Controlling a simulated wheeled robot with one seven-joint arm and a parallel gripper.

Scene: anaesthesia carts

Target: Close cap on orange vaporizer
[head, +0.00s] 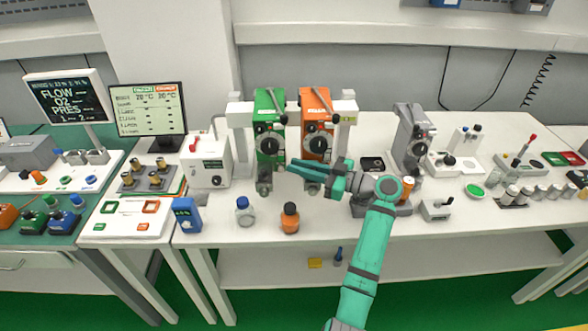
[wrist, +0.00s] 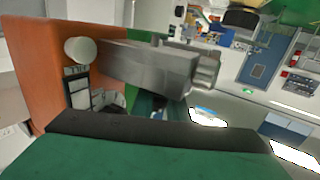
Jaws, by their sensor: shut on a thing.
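The orange vaporizer (head: 317,143) stands upright on the bench, beside a green vaporizer (head: 268,140) on its left. My gripper (head: 308,174) reaches in from the right across the orange vaporizer's lower front. It is shut at the filler there, on what seems to be the cap; the fingers hide most of it in the head view. In the wrist view the orange housing (wrist: 42,62) fills the left, with a pale round knob (wrist: 80,51) and a grey block (wrist: 150,66) sticking out. One green finger with a dark pad (wrist: 150,148) covers the bottom; the grip point is hidden.
A grey vaporizer (head: 409,138) stands to the right, near my wrist. A white boxed unit (head: 206,164) is on the left.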

